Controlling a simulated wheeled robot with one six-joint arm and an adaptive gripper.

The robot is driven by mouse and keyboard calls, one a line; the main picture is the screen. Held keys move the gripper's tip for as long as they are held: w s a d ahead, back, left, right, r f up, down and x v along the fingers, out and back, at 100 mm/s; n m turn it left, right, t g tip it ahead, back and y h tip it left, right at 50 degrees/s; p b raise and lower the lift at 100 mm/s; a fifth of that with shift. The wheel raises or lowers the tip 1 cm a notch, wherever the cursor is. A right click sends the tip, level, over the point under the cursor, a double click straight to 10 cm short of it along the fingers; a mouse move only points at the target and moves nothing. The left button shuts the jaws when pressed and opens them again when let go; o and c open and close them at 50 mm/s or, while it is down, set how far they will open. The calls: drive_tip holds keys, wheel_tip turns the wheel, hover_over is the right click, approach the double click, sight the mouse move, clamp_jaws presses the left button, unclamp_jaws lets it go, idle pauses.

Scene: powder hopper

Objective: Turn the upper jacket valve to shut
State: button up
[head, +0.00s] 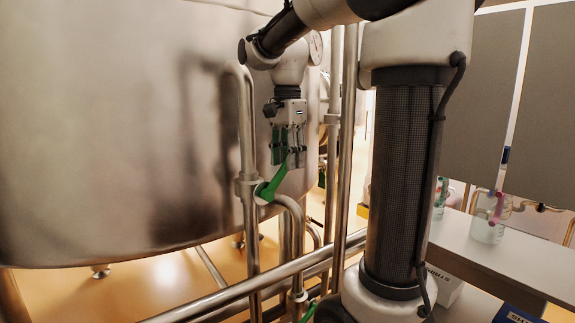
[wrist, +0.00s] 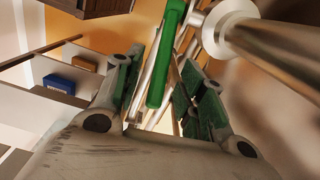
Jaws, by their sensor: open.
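The upper jacket valve has a green lever handle (head: 274,185) on a steel pipe beside the tank in the head view. The handle slants up and to the right from its pivot. My gripper (head: 287,158) points down at the handle's upper end, with its jaws open. In the wrist view the green handle (wrist: 162,66) runs between the two fingers, with its free end toward the palm. Gaps show on both sides of it there; I cannot tell whether either finger touches it. A second green handle (head: 308,312) shows partly at the bottom of the head view.
The large steel tank (head: 110,130) fills the left, close to my gripper. A vertical pipe (head: 247,150) stands just left of the valve, with more pipes to its right and below. A white bench (head: 510,262) with a beaker (head: 488,228) is at the right.

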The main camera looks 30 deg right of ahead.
drive_tip(key=shift+f, duration=0.95)
clamp_jaws()
drive_tip(key=f+y, duration=0.1)
drive_tip(key=d+f+y, duration=0.1)
drive_tip(key=y, duration=0.1)
drive_tip(key=d+f+y, duration=0.1)
drive_tip(key=shift+w+g+y, duration=0.1)
drive_tip(key=shift+g+y, duration=0.2)
